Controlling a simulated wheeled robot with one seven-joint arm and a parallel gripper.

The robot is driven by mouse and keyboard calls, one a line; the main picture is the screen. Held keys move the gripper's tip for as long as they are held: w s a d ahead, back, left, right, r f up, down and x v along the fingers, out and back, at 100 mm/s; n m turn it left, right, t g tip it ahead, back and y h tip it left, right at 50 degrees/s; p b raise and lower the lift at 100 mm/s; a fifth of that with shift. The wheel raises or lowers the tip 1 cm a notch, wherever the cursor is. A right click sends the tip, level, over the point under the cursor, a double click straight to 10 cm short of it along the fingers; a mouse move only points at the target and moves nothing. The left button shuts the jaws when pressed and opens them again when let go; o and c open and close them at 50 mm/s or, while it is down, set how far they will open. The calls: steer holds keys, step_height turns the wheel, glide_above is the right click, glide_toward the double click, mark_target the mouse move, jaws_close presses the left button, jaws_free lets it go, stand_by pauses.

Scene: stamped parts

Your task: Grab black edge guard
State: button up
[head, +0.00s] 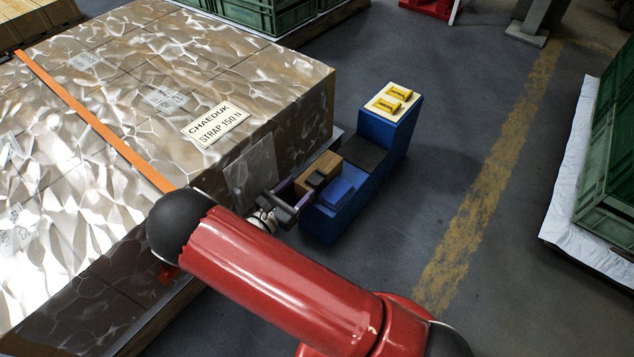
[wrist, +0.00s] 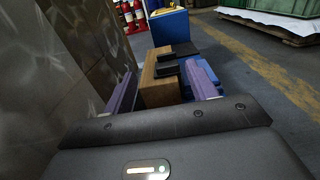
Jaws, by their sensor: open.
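The black edge guard (head: 317,179) is a small dark angled piece on a light brown block (head: 322,168), at the low front end of a blue stepped stand (head: 375,165). In the wrist view the guard (wrist: 171,69) lies over the block's top right edge, ahead of my gripper. My gripper (head: 296,194) is open, with purple fingers spread to either side of the brown block in the wrist view (wrist: 160,82). Nothing is held. I cannot tell whether a finger touches the block. The guard's underside is hidden.
A film-wrapped carton stack (head: 250,80) with an orange strap (head: 95,120) stands close on the left. A black pad (head: 366,152) lies on the stand's middle step; a cream plate (head: 391,101) with yellow pieces tops it. Open floor (head: 440,150) lies right, before green crates (head: 608,150).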

mark_target(310, 183)
steer(key=x, duration=0.5)
steer(key=f+b+x, duration=0.1)
steer(key=x, duration=0.1)
steer(key=shift+s+d, duration=0.1)
steer(key=shift+d, duration=0.4)
steer(key=c, duration=1.1)
